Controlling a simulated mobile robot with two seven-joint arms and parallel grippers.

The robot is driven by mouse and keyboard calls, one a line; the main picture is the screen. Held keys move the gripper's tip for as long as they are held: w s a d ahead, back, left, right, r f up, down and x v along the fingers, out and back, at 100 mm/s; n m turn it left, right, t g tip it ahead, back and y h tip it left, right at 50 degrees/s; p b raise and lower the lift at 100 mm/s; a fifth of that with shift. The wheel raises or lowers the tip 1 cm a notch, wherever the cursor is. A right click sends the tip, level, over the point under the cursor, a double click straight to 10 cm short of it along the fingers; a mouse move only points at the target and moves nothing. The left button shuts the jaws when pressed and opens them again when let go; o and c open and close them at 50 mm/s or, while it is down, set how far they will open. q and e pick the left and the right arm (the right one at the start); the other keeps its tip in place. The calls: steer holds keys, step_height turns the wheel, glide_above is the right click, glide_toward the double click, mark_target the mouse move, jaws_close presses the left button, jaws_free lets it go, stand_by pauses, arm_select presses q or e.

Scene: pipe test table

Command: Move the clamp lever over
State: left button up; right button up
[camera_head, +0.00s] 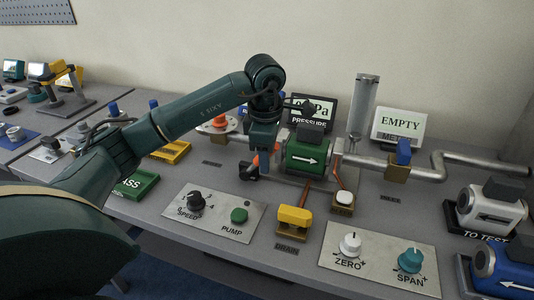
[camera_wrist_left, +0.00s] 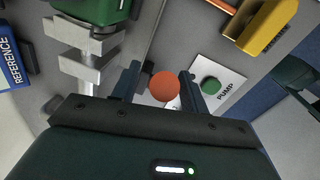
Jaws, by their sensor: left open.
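The clamp lever's round orange-red knob (camera_wrist_left: 165,86) shows in the left wrist view between the two fingers of my left gripper (camera_wrist_left: 158,88). The fingers stand apart on either side of it, and I cannot tell whether they touch it. In the head view, my left gripper (camera_head: 249,172) points down just left of the green meter (camera_head: 308,153), and only a bit of orange shows beside it. The gripper hides most of the lever. Grey metal clamp parts (camera_wrist_left: 88,68) lie beside the green meter's end in the wrist view.
The pump panel (camera_head: 214,213), yellow drain valve (camera_head: 293,219) and zero/span panel (camera_head: 380,259) lie in front. A clear cylinder (camera_head: 362,104) and pressure display (camera_head: 313,112) stand behind. A pipe with a blue-handled valve (camera_head: 403,152) runs right. White and blue meters stand far right.

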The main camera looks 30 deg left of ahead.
arm_select(q)
jaws_close()
stand_by(0.5)
